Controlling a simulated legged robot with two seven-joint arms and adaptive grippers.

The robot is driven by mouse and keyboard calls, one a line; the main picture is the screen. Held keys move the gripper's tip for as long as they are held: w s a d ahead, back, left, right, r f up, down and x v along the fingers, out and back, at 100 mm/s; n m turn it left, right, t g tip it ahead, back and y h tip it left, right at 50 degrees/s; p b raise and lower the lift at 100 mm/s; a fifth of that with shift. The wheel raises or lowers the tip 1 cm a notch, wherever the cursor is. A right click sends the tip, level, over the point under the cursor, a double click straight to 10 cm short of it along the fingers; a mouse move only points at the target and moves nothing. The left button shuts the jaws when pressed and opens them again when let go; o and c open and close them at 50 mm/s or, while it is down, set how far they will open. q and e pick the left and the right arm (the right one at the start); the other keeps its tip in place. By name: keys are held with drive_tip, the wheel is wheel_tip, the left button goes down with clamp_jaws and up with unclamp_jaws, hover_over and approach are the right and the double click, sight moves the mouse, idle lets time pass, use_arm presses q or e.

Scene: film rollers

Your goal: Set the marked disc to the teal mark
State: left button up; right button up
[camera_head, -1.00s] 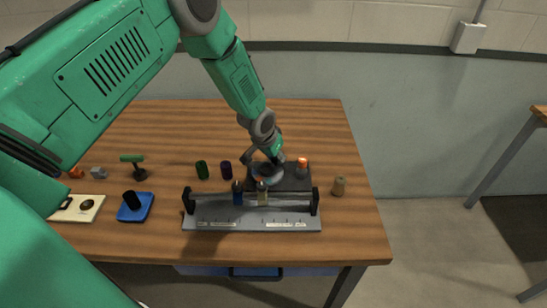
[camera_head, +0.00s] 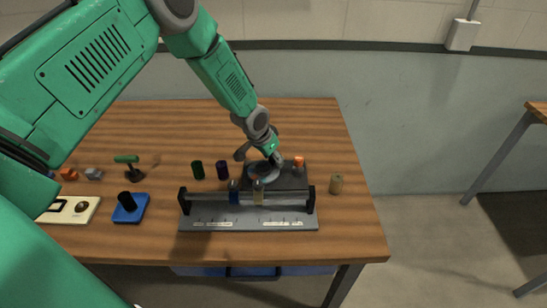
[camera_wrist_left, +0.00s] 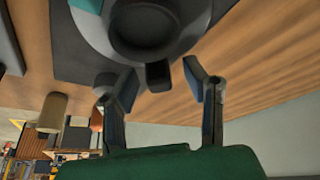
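The grey disc (camera_head: 263,172) lies on a dark square base (camera_head: 290,180) behind the grey rail stand. In the left wrist view the disc (camera_wrist_left: 97,30) has a raised round hub and a dark tab (camera_wrist_left: 158,76) at its edge. My left gripper (camera_head: 260,157) is over the back of the disc. In the wrist view its fingers (camera_wrist_left: 161,85) are apart, one on each side of the tab, with gaps visible. A teal patch (camera_wrist_left: 88,5) shows at the top edge of the wrist view; I cannot tell whether it is the mark. My right gripper is out of view.
An orange-topped post (camera_head: 299,163) stands at the base's right back corner. The grey rail stand (camera_head: 248,222) is in front.

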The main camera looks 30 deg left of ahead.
sight(262, 170)
use_arm(q)
drive_tip(key=shift+r, duration=0.35)
drive_tip(key=v, duration=1.1)
drive_tip(key=shift+s, duration=0.25)
drive_tip(key=shift+a, duration=0.2)
